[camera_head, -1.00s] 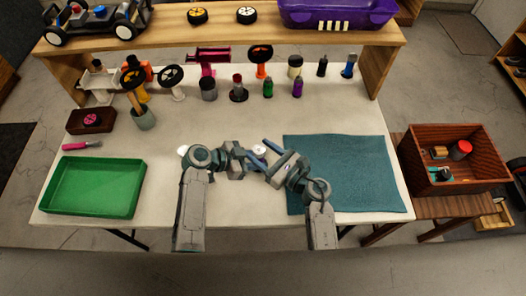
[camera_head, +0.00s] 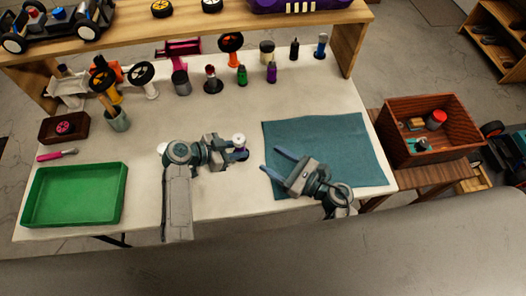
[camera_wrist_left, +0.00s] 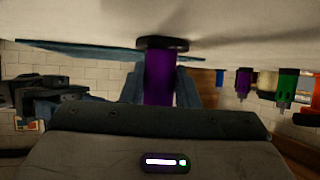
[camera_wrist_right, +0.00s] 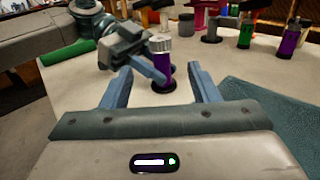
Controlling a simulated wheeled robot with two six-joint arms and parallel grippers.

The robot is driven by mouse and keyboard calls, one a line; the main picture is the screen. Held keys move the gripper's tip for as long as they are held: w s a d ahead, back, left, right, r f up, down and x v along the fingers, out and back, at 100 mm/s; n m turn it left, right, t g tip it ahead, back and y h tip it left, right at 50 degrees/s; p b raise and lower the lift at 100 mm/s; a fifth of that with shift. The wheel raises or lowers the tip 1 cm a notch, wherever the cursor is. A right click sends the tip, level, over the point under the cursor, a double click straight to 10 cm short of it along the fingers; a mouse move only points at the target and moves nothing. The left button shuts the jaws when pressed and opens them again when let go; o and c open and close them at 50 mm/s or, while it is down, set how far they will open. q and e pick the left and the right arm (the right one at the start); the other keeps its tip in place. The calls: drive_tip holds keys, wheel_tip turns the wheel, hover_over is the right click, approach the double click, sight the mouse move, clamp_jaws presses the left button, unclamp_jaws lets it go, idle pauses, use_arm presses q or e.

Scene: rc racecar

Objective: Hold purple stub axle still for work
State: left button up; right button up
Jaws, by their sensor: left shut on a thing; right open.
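A purple stub axle (camera_head: 241,153) with a pale silvery cap and black base stands upright near the table's middle. My left gripper (camera_head: 236,153) is shut around its purple body. The left wrist view, seen upside down, shows the purple body (camera_wrist_left: 159,78) between the fingers and the black base at the tabletop. In the right wrist view the axle (camera_wrist_right: 164,70) stands beyond my open fingers, its cap on top. My right gripper (camera_head: 270,162) is open and empty, apart from the axle, over the left edge of the blue-green mat (camera_head: 345,140).
A green tray (camera_head: 73,222) lies at the front left. Several small parts stand along the back, including another purple one (camera_head: 271,73). A wooden crate (camera_head: 398,145) stands on a side table at right.

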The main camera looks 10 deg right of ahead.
sight(244, 138)
drive_tip(key=shift+s+d, duration=0.25)
drive_tip(key=shift+w+f+n+g+y, duration=0.1)
drive_tip(key=shift+w+n+g+y, duration=0.3)
drive_tip(key=shift+w+n, duration=0.1)
drive_tip(key=w+d+n+g+y, duration=0.1)
drive_tip(key=g, duration=0.1)
drive_tip(key=w+n+g+y, duration=0.1)
drive_tip(key=w+n+g, duration=0.1)
drive_tip(key=w+d+n+g+y, duration=0.1)
drive_tip(key=w+g, duration=0.1)
drive_tip(key=shift+d, duration=0.35)
drive_tip(key=shift+w+d+n+g+y, duration=0.2)
drive_tip(key=shift+n+g+y, duration=0.1)
drive_tip(key=shift+n+g, duration=0.3)
drive_tip(key=x, duration=1.2)
drive_tip(key=shift+s, duration=0.1)
drive_tip(key=shift+d, duration=0.1)
